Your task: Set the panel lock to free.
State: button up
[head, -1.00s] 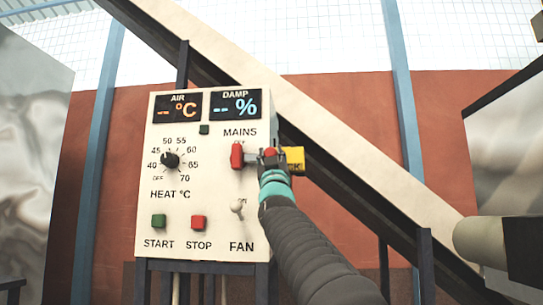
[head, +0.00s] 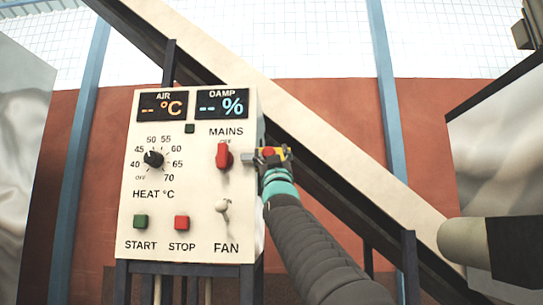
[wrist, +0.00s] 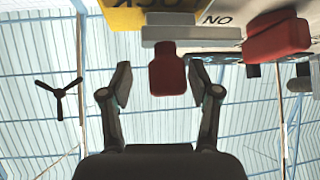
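The panel lock is at the right side of the white control panel (head: 140,215). It shows in the wrist view as a yellow plate (wrist: 125,18) with part of the word LOCK, a grey block (wrist: 170,33) and a red knob (wrist: 167,76). In the head view its yellow part (head: 286,152) is mostly hidden behind my gripper (head: 268,158). In the wrist view my gripper (wrist: 160,92) is open, with one finger on each side of the red knob. Gaps show between the knob and both fingers.
The red MAINS switch (head: 223,156) is close to the left of my gripper; a red part, apparently this switch, shows right of my fingers in the wrist view (wrist: 277,38). The FAN toggle (head: 222,206) sits below. A pale sloping beam (head: 300,130) runs behind the panel.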

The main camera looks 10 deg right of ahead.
jog(key=shift+a, duration=0.15)
jog(key=shift+s+f, duration=0.1)
jog(key=shift+s, duration=0.05)
jog(key=shift+s+f, duration=0.1)
jog(key=shift+s, duration=0.1)
jog(key=v, duration=1.1)
jog(key=shift+f, duration=0.15)
